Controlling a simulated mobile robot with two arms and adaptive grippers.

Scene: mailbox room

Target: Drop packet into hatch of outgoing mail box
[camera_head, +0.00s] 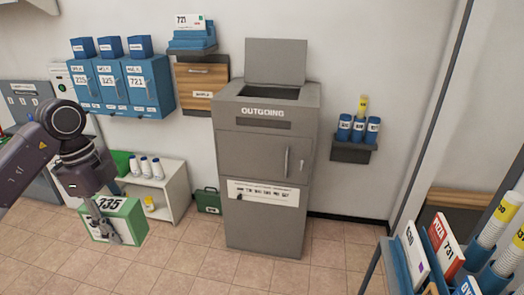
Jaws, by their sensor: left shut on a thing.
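The packet (129,212) is a green box with a white face marked 335, at the lower left. My left gripper (110,232) comes down from the left arm and is shut on it, with its fingers across the packet's front and hiding part of it. The grey outgoing mail box (265,160) stands against the wall in the middle, marked OUTGOING. Its top hatch (270,92) is open, with the lid (276,62) raised upright behind the dark opening. The packet is left of the mail box, lower than the hatch and apart from it. My right gripper is not in view.
A white low shelf (176,188) with bottles stands behind the packet. Blue numbered mailboxes (125,85) hang above. A small green case (206,201) is on the floor beside the mail box. A rack of parcels (440,255) fills the lower right. Tiled floor in front is clear.

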